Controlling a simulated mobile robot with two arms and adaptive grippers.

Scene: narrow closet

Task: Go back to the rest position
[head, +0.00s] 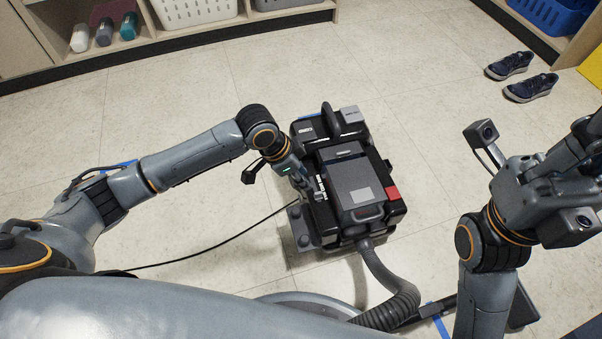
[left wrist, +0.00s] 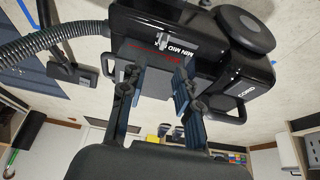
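A black and grey canister vacuum (head: 345,185) stands on the tiled floor in the middle of the head view. My left gripper (head: 305,190) is at the vacuum's left side. In the left wrist view my left gripper (left wrist: 158,75) has its two fingers apart, with nothing seen held between them. The vacuum's body (left wrist: 165,25) fills the top of that view, just beyond the fingertips. I cannot tell whether they touch it. My right arm (head: 500,225) is folded at the right of the head view. I cannot make out its fingers clearly there.
The vacuum's ribbed hose (head: 392,290) curves toward my base. A black cord (head: 215,252) runs left along the floor. Dark shoes (head: 530,87) lie at the upper right. Shelves with bottles (head: 104,32) and baskets (head: 195,10) line the back. The floor behind the vacuum is clear.

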